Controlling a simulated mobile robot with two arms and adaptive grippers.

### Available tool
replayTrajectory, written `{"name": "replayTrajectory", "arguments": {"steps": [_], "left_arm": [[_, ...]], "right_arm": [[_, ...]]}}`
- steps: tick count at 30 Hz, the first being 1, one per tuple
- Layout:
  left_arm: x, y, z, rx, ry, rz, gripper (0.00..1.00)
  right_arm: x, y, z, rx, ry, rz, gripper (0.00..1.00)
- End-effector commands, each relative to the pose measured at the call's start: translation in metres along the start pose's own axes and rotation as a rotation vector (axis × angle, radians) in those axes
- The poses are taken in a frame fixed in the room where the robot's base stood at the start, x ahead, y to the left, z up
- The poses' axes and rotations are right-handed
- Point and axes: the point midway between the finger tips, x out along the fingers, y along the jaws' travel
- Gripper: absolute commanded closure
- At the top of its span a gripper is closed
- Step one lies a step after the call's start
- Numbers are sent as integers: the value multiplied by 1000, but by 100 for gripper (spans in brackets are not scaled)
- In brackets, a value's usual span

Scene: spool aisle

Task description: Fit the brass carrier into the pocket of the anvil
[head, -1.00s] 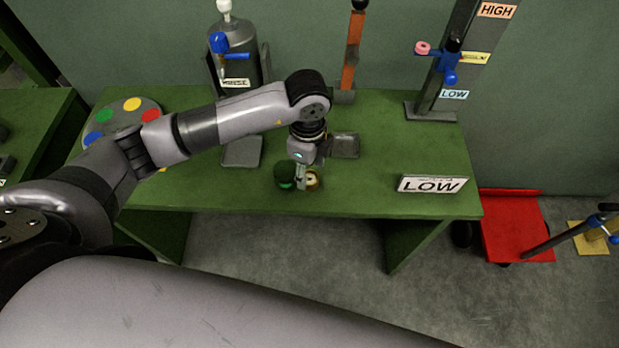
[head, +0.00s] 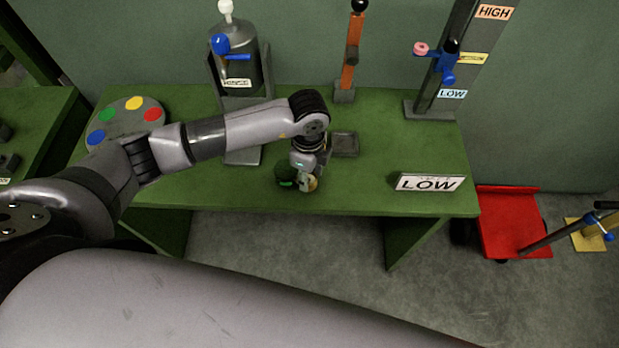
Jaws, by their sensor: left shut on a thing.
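The brass carrier (head: 313,184) is a small pale gold piece near the front edge of the green table, partly hidden by my left gripper (head: 306,183). My left gripper points down and is shut on it; I cannot tell whether it touches the tabletop. A dark green round piece (head: 284,176) is just left of the fingers. A grey square block with a shallow recess (head: 345,145) lies behind and right of the gripper and may be the anvil. A grey plate (head: 243,157) under the cylinder stand is partly covered by my arm. My right gripper is not in view.
A grey cylinder stand (head: 236,65), an orange post (head: 352,55) and a HIGH/LOW column (head: 452,60) line the back. A LOW sign (head: 430,183) stands at the right of the green table (head: 385,200). A colour-dotted disc (head: 128,117) lies left. The table's middle right is clear.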

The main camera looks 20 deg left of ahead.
Motion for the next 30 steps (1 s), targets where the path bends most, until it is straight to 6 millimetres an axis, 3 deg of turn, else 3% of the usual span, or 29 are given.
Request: {"name": "replayTrajectory", "arguments": {"steps": [6, 17, 23, 30], "left_arm": [[0, 0, 0, 0, 0, -1, 94], [-7, -1, 0, 0, 0, -2, 94], [-31, -1, 0, 1, 0, -5, 94], [-84, -2, 0, 1, 2, -8, 94]], "right_arm": [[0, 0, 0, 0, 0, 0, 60], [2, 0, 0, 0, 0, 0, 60], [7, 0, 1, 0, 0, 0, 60], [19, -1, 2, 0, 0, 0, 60]]}}
